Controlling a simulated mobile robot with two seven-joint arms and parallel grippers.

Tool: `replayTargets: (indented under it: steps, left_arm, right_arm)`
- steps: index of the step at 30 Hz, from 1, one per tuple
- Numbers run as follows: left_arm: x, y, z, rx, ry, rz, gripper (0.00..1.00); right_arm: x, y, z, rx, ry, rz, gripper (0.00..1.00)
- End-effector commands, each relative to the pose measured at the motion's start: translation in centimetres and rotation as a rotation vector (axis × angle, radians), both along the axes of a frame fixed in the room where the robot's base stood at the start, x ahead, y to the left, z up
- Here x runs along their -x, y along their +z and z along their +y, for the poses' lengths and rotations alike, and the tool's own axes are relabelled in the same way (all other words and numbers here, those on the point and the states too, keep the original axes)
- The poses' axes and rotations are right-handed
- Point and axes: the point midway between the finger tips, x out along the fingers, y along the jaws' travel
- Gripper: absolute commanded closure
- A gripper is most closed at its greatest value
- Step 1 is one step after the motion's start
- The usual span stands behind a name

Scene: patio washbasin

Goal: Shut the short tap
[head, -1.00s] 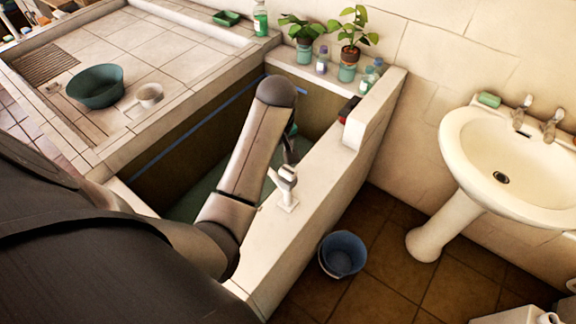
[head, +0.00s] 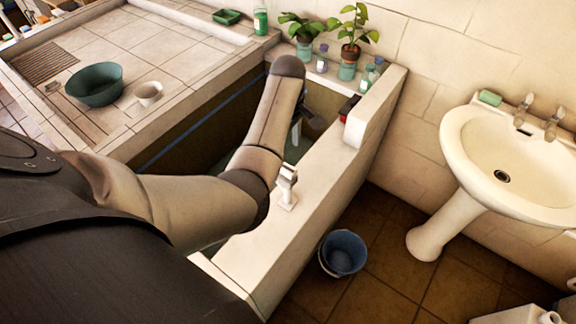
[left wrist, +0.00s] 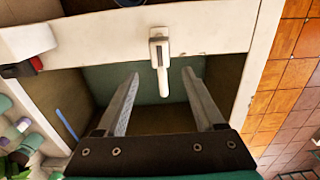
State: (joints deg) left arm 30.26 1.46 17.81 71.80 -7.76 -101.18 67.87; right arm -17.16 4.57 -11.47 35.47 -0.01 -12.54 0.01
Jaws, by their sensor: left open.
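A short whitish tap (head: 287,185) stands on the near wall of the sunken washbasin. It also shows in the left wrist view (left wrist: 159,50), with a lever on top and its spout pointing toward the basin. My left gripper (head: 303,128) is over the basin, partly hidden behind my forearm. In the left wrist view, its two fingers (left wrist: 161,75) are spread wide and empty. The tap's spout appears between the fingertips there, with no contact visible. My right gripper is in neither view.
The basin wall (head: 335,160) carries a red-and-black object (head: 349,108). Potted plants (head: 353,35) and bottles stand on the back ledge. A blue bucket (head: 342,253) is on the floor, near a white pedestal sink (head: 470,150) with two taps. A green bowl (head: 95,85) sits on the tiled counter.

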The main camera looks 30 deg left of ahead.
Motion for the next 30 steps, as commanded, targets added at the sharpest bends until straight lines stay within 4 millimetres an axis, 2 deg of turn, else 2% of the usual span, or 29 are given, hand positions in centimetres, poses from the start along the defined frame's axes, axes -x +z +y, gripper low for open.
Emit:
replayTargets:
  steps: [1,6,12,18,26,30]
  left_arm:
    - [0.1,-1.4,0.0,0.000,0.000,0.005,0.30]
    - [0.1,-4.9,0.1,-0.001,0.000,0.003,0.30]
    - [0.0,-7.7,0.0,0.000,0.000,0.000,0.30]
    - [0.0,-8.8,0.0,-0.001,-0.001,-0.001,0.30]
    - [0.0,-8.8,0.0,-0.001,0.000,-0.001,0.30]
    - [0.0,-8.8,0.0,-0.001,0.000,-0.001,0.42]
  right_arm:
    - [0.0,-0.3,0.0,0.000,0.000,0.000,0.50]
    - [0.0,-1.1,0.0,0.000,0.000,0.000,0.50]
    - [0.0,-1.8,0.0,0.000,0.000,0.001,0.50]
    - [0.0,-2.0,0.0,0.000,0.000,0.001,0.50]
    - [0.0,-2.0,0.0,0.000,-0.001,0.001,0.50]
    - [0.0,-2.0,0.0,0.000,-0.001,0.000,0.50]
